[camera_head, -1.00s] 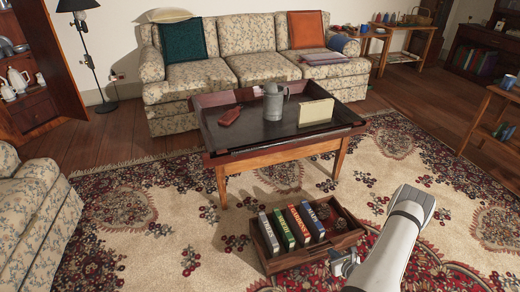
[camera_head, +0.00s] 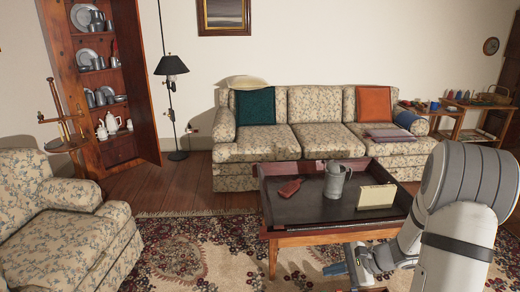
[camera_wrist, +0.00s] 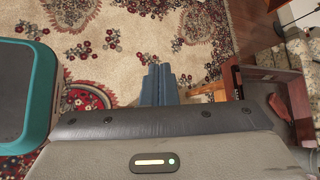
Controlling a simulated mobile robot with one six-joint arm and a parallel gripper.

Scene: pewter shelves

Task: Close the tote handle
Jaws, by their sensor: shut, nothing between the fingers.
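No tote shows in the current views. The wooden, open-topped box with several upright books that stood on the rug in the earlier head view is out of frame. My gripper (camera_head: 336,269) is low in the head view, in front of the coffee table's near side. In the wrist view its blue-grey fingers (camera_wrist: 158,86) are together and empty above the patterned rug.
The tray-topped coffee table (camera_head: 300,233) carries a pewter pitcher (camera_head: 335,182), a red item (camera_head: 290,188) and a cream box (camera_head: 376,196). A floral sofa (camera_head: 320,135) stands behind, a floral armchair (camera_head: 60,225) at left. Rug (camera_head: 200,262) between is open.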

